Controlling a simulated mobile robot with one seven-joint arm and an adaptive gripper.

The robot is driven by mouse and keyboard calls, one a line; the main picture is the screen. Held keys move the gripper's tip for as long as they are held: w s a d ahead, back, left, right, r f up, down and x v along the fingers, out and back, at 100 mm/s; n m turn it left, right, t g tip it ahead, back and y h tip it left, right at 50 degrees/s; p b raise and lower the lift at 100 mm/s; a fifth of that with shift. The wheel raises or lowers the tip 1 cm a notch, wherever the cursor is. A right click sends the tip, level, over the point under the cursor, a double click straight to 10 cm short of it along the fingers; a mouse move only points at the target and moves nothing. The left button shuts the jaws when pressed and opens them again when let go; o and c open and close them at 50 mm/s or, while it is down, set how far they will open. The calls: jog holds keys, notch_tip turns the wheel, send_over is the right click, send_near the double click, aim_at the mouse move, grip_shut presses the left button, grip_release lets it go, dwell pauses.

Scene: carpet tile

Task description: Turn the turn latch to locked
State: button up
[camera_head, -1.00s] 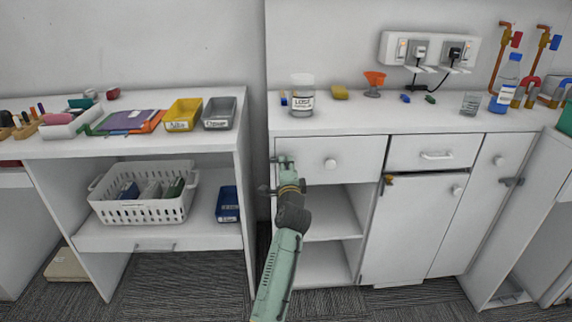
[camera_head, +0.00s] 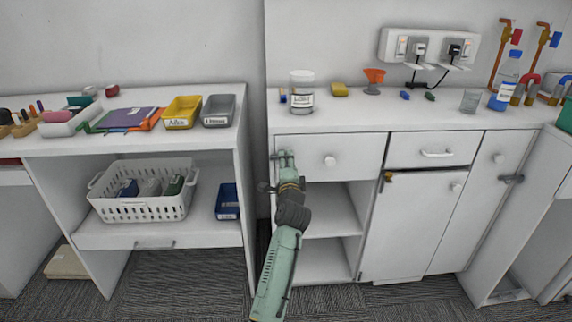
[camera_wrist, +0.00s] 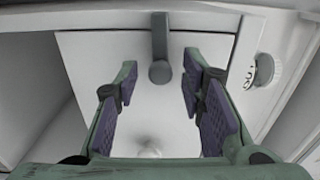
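A grey turn latch (camera_wrist: 159,38) shows in the wrist view as a bar with a rounded end, lying across the edge of a white drawer front (camera_wrist: 100,55). In the wrist view my gripper (camera_wrist: 160,66) is open, one finger on each side of the bar's rounded end. Gaps show between the finger pads and the bar; I cannot tell whether the depth matches. The drawer's round knob (camera_head: 330,161) is to the right of my gripper.
A white jar (camera_head: 301,92) stands on the counter above my gripper. A brass latch (camera_head: 388,177) and another grey latch (camera_head: 511,179) are on the cabinet doors to the right. Open shelves (camera_head: 330,215) lie below the drawer. A basket (camera_head: 145,208) is on the left shelf.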

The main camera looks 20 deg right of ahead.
jog(key=v, duration=1.2)
